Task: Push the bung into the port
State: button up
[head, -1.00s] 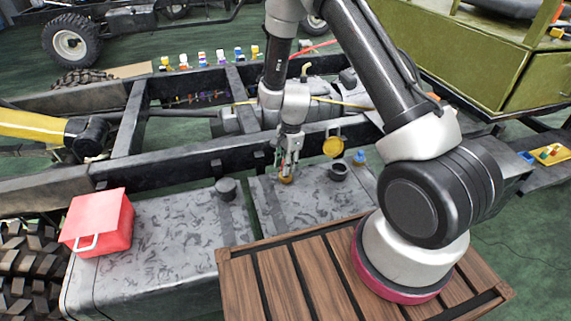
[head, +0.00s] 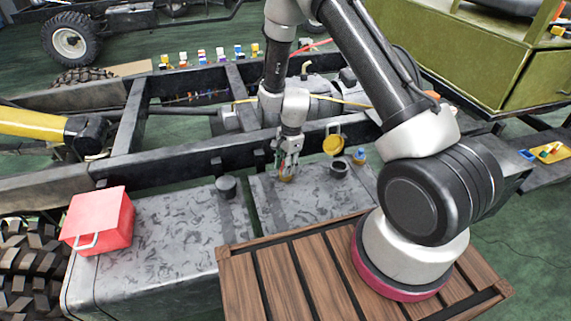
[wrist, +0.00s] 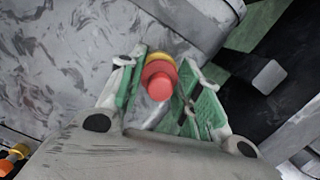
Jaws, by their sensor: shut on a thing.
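My gripper (head: 287,173) points down at the grey mottled tank (head: 262,212) in the middle of the head view. In the wrist view its green-padded fingers (wrist: 158,92) are shut on a red bung (wrist: 158,84). A yellow ring (wrist: 159,58) shows right beside the bung's far side; I cannot tell whether it belongs to the bung or to the port. In the head view the bung is a small orange spot (head: 286,179) at the fingertips, at or very near the tank top. The port's opening is not visible, so I cannot tell how deep the bung sits.
A black filler neck (head: 338,169) with a raised yellow cap (head: 333,145) and a blue-topped fitting (head: 359,156) stand right of my gripper. A dark frame rail (head: 220,158) runs close behind. A red box (head: 98,221) sits on the left tank (head: 165,240).

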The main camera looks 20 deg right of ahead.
jog(key=shift+f, duration=0.25)
jog(key=o, duration=1)
notch_tip(320, 180, up, 12)
jog(key=d, duration=0.1)
jog(key=shift+w+d+f, duration=0.15)
jog(key=shift+w+d, duration=0.15)
jog(key=shift+d, duration=0.05)
